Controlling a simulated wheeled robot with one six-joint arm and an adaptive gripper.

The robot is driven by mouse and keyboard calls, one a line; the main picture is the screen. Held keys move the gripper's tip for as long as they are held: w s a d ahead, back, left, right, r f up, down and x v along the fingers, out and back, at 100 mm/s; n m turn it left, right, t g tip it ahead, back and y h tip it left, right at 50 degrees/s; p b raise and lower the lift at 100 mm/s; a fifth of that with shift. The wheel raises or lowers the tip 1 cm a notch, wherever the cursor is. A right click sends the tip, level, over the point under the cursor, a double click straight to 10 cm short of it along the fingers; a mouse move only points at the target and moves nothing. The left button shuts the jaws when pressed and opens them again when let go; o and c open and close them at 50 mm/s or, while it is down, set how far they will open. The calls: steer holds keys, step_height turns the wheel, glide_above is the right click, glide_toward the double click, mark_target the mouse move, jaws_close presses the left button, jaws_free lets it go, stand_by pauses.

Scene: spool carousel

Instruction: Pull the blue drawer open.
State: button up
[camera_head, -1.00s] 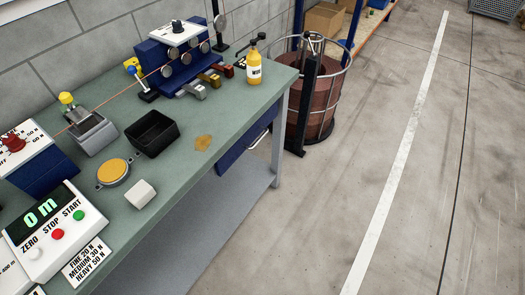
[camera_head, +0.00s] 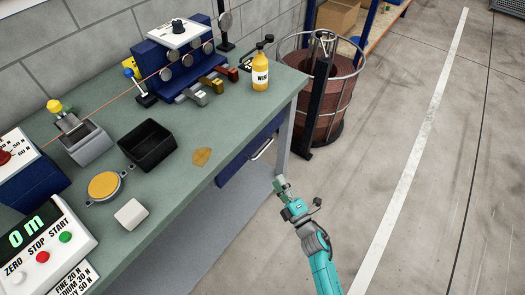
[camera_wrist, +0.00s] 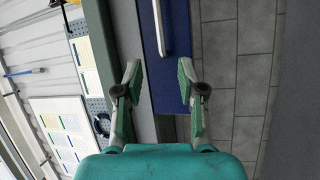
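The blue drawer (camera_head: 240,157) sits under the right end of the green bench top, with a pale bar handle (camera_head: 262,149) on its front. The drawer front looks flush under the bench edge. In the wrist view the blue front (camera_wrist: 172,88) fills the middle, and the handle (camera_wrist: 159,28) runs up to the top edge of the picture. My gripper (camera_head: 281,186) is in front of the bench, below and right of the handle, apart from it. In the wrist view its two fingers (camera_wrist: 159,80) are spread with nothing between them.
The green bench (camera_head: 230,125) carries a black tray (camera_head: 148,148), a yellow bottle (camera_head: 260,70), a white block (camera_head: 131,214) and a display box (camera_head: 40,240). A caged reddish drum (camera_head: 330,105) stands past the bench's right end. The floor to the right is clear.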

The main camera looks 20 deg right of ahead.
mark_target(263, 150)
steer(key=shift+n, duration=0.7)
steer(key=x, duration=0.9)
steer(key=d+x, duration=0.1)
steer(key=x, duration=0.4)
steer(key=shift+w, duration=0.15)
jaws_close()
